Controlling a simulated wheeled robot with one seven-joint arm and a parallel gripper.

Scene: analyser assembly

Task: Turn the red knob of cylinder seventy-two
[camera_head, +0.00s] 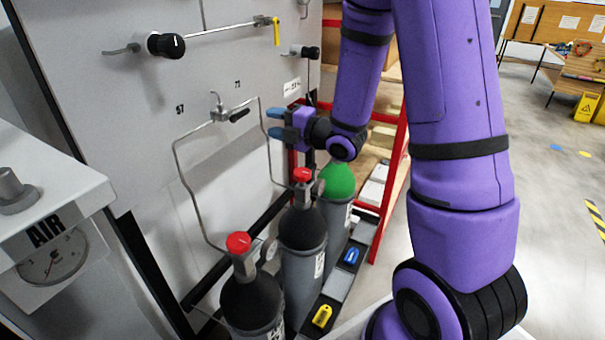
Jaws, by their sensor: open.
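My gripper (274,122) is open and empty, its two blue fingers pointing left toward the grey wall panel. It is above the gas cylinders. The nearest cylinder (252,303) has a black shoulder and a red knob (238,243). The middle cylinder (303,255) is also dark-topped, with a red knob (302,175) below my gripper and apart from it. The farthest cylinder (338,181) has a green top; no red knob shows on it. Wall labels seem to read 57 and 71; I cannot tell which cylinder is seventy-two.
Thin metal pipes (178,165) run along the panel (110,95) behind the cylinders. Black panel knobs (166,45) and a yellow lever (276,31) are higher up. A red frame (391,165) stands behind my arm. An AIR gauge (52,263) is at left. Floor at right is open.

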